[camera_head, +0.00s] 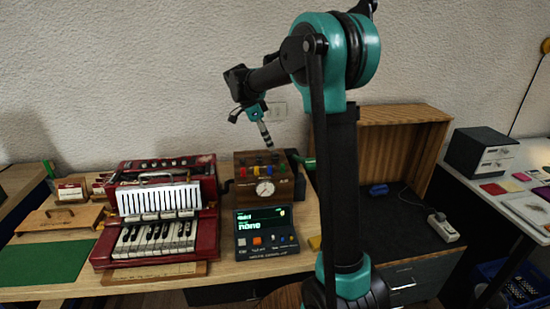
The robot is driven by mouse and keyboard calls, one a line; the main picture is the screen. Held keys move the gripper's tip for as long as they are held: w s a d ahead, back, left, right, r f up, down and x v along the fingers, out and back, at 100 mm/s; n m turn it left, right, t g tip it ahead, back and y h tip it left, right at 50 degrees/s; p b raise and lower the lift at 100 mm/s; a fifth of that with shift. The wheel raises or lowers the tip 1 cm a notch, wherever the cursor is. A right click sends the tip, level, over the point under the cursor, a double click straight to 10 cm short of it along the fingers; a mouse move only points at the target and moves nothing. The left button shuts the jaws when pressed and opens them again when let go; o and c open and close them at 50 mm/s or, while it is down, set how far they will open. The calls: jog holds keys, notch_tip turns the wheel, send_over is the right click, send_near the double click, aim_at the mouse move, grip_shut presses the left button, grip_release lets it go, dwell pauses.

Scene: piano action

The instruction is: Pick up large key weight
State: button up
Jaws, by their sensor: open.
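I cannot make out a large key weight for certain in this small view. The red piano-action model (160,213), with its black and white keys, stands on the wooden bench left of centre. My gripper (266,138) hangs from the arm above the brown wooden box, pointing down. It is open, with nothing visible in it, and appears apart from the things on the bench. The brown box (250,189) has a round dial and coloured knobs on top.
A dark console (266,233) with a lit screen reading "none" stands in front of the box. A green mat (45,262) and wooden board (58,219) lie at left. An open wooden cabinet (395,128) stands right. A black box (481,152) sits on the far-right table.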

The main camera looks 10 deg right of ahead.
aim_at(275, 153)
jog(key=shift+x, duration=3.45)
grip_shut()
